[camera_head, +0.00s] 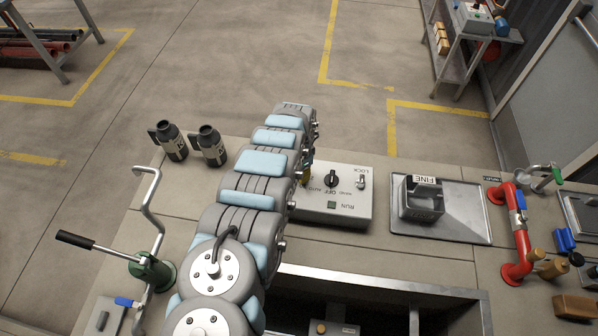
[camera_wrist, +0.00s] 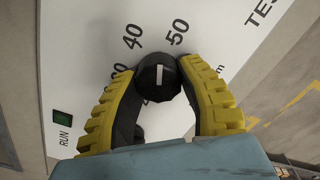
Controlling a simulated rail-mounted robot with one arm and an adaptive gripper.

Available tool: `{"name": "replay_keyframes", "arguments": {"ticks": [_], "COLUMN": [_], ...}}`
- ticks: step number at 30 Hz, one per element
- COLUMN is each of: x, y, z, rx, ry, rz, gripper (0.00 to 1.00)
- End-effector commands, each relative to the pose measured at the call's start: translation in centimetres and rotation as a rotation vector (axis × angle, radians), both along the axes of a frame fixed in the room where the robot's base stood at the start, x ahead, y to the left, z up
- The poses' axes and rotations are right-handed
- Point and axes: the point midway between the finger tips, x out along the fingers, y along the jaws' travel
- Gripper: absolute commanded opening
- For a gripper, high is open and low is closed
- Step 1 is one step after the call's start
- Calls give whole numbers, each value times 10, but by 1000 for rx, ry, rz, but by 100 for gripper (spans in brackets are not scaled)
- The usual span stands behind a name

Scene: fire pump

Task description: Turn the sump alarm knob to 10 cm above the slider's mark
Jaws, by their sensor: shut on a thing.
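The sump alarm knob (camera_wrist: 152,84) is black with a short white mark. In the wrist view it sits on a white panel face (camera_wrist: 75,60) with a printed scale; 40 and 50 are readable, and other numbers are partly covered. The white mark points up, between 40 and 50. My gripper (camera_wrist: 157,72) has its yellow-backed fingers on both sides of the knob and is shut on it.
Further right are a metal tray (camera_head: 465,215) with a FINE-labelled bin and red piping (camera_head: 518,235). Two dark cylinders (camera_head: 210,145) and a green-based hand lever (camera_head: 150,265) are left.

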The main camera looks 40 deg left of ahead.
Motion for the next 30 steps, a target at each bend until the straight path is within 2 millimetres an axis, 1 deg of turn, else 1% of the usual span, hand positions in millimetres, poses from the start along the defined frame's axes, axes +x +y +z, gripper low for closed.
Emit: {"name": "replay_keyframes", "arguments": {"ticks": [6,15,21,30], "x": [0,-1,-1,-1], "y": [-1,-2,-2,-2], "z": [-2,-2,-2,-2], "rx": [-1,-1,-1,-1], "ry": [-1,-1,-1,-1], "rz": [-175,-334,-381,-395], "gripper": [3,3,3,3]}}
